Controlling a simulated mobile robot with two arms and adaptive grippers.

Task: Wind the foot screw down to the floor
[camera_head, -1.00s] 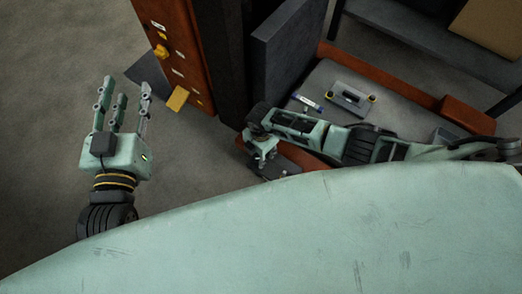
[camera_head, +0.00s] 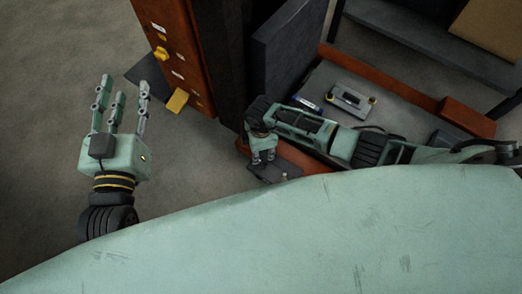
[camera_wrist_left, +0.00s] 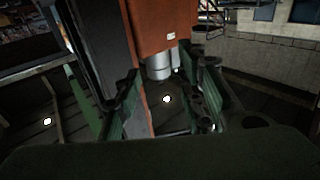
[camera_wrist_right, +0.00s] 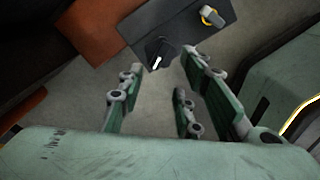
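A dark plate (camera_head: 272,172) juts from the orange base toward me. In the right wrist view this plate (camera_wrist_right: 180,28) carries a black knob (camera_wrist_right: 157,54) with a white mark and a grey knob with a yellow collar (camera_wrist_right: 211,17). I cannot tell for sure which is the foot screw. My right gripper (camera_head: 263,160) is over the plate, fingers pointing down. In the right wrist view its fingers (camera_wrist_right: 160,72) are spread and empty, with the black knob just beyond the tips. My left gripper (camera_head: 121,97) is open and empty, well left of the base.
The orange cabinet (camera_head: 173,50) with yellow knobs stands behind, beside a dark column (camera_head: 222,60). A grey tray surface (camera_head: 400,112) holds a handled block (camera_head: 350,98) and a small blue-and-white item (camera_head: 307,103). Bare floor (camera_head: 50,90) lies around my left gripper.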

